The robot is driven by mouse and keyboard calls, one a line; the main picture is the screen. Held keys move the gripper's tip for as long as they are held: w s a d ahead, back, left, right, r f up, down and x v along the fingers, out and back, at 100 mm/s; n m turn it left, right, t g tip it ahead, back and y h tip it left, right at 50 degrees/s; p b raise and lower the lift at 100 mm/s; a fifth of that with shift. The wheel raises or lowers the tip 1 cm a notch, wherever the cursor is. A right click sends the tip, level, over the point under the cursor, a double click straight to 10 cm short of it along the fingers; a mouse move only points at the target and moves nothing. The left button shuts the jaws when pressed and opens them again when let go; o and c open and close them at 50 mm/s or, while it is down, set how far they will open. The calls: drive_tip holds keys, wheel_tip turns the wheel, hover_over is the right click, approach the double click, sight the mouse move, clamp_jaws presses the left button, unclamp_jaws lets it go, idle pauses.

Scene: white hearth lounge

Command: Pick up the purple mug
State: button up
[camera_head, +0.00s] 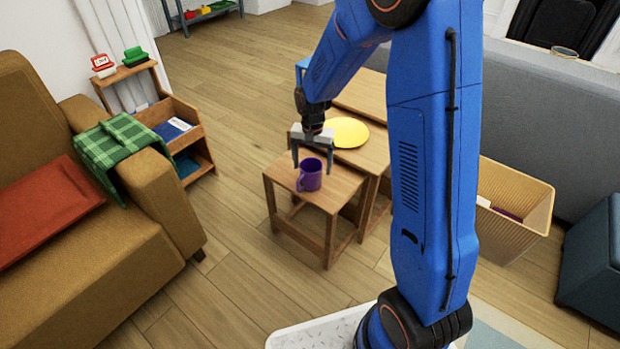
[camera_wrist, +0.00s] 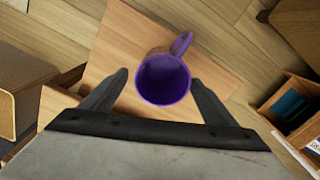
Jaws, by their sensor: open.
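The purple mug (camera_head: 309,174) stands upright on the small wooden side table (camera_head: 337,190), its handle toward the lower left in the head view. My gripper (camera_head: 312,168) is open and points down just above the mug. In the wrist view the mug (camera_wrist: 163,80) shows from above, its handle toward the top right. It appears between the two fingertips of my gripper (camera_wrist: 160,85), with space on both sides. I cannot tell exactly how high the fingertips are over the rim.
A yellow plate (camera_head: 346,132) lies on the taller wooden table right behind. A wicker bin (camera_head: 520,195) stands to the right, by the grey sofa (camera_head: 555,115). A brown armchair (camera_head: 110,260) and a wooden shelf unit (camera_head: 190,118) are on the left. Floor between is clear.

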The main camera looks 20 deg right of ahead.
sight(311, 177)
drive_tip(key=f, duration=0.4)
drive_tip(key=shift+s+a+f, duration=0.2)
drive_tip(key=shift+s+a, duration=0.15)
drive_tip(key=shift+a, duration=0.05)
drive_tip(key=shift+f, duration=0.5)
drive_tip(key=c, duration=1.4)
